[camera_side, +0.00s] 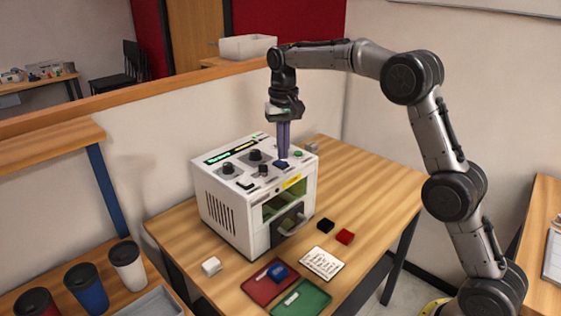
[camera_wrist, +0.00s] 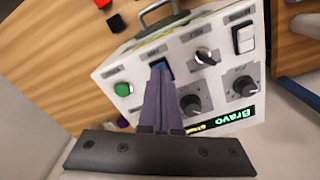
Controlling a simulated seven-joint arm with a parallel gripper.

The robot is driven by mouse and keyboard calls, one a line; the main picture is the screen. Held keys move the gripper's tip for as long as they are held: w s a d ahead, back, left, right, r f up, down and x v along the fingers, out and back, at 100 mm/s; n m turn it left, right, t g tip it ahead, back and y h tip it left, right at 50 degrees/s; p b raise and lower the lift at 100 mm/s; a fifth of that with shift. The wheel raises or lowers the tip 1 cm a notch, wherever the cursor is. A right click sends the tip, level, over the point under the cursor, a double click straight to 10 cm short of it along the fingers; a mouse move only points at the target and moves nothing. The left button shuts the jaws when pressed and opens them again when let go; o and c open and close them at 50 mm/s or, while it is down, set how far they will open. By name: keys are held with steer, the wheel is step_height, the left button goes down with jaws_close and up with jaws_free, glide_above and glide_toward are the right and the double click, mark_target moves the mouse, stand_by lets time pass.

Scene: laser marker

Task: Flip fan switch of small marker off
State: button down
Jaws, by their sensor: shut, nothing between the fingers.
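The small marker is a white box (camera_side: 228,212) standing on the wooden table; its top panel also shows in the wrist view (camera_wrist: 133,65). My gripper (camera_side: 283,157) points down over the panel, with its purple fingers together and empty. The fingertips (camera_wrist: 160,74) are at a blue switch (camera_wrist: 162,66), which they partly cover; I cannot tell whether they touch it. The blue switch also shows in the side view (camera_side: 281,165). A white rocker switch (camera_wrist: 245,38) sits at the panel's far right in the wrist view. The panel labels are too small to read, so I cannot tell which is the fan switch.
The panel also bears a green button (camera_wrist: 123,89), a black-and-silver selector (camera_wrist: 207,57), and two black knobs (camera_wrist: 190,104) (camera_wrist: 243,86). Cups stand lower left.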

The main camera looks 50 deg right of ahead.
mark_target(283, 162)
steer(key=shift+f, duration=0.7)
stand_by(0.3)
steer(key=shift+r, duration=3.55)
